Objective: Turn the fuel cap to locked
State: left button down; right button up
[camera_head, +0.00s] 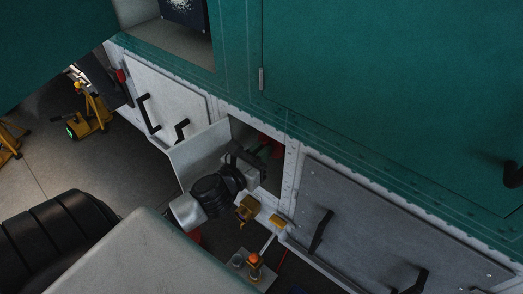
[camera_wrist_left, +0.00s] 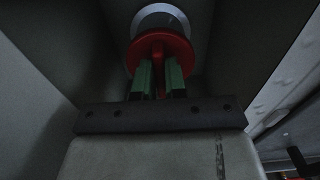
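The fuel cap (camera_head: 274,149) is a red part inside an open compartment low in the teal and white helicopter side. In the left wrist view the cap (camera_wrist_left: 178,45) is a red disc with a narrow upright grip, in front of a pale round collar. My left gripper (camera_head: 261,150) reaches into the compartment. In the wrist view its two green fingers (camera_wrist_left: 159,80) stand close on either side of the red grip and appear shut on it. Any lock marking is not visible. My right gripper is not in view.
The open compartment door (camera_head: 197,152) stands out left of my wrist. Closed grey panels with black handles (camera_head: 320,229) flank the opening. Below are yellow items (camera_head: 247,208) and a small tray with an orange-topped item (camera_head: 254,260). A yellow stand (camera_head: 92,110) is at left.

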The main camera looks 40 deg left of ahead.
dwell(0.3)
pick_arm(q)
jog(key=shift+d+f+m+p, duration=0.1)
jog(key=shift+m+p, duration=1.65)
jog(key=shift+m, duration=1.25)
jog(key=shift+d+f+m+p, duration=0.1)
jog(key=shift+m+p, duration=1.7)
jog(key=shift+m, duration=1.2)
jog(key=shift+d+f+m+p, duration=0.1)
jog(key=shift+m+p, duration=1.65)
jog(key=shift+m, duration=1.25)
jog(key=c, duration=1.2)
grip_release()
jog(key=shift+s+a+b, duration=0.2)
jog(key=shift+s+b, duration=0.75)
jog(key=shift+s, duration=1.8)
jog(key=shift+s+a+b, duration=0.2)
jog(key=shift+s+b, duration=0.75)
jog(key=shift+s, duration=1.75)
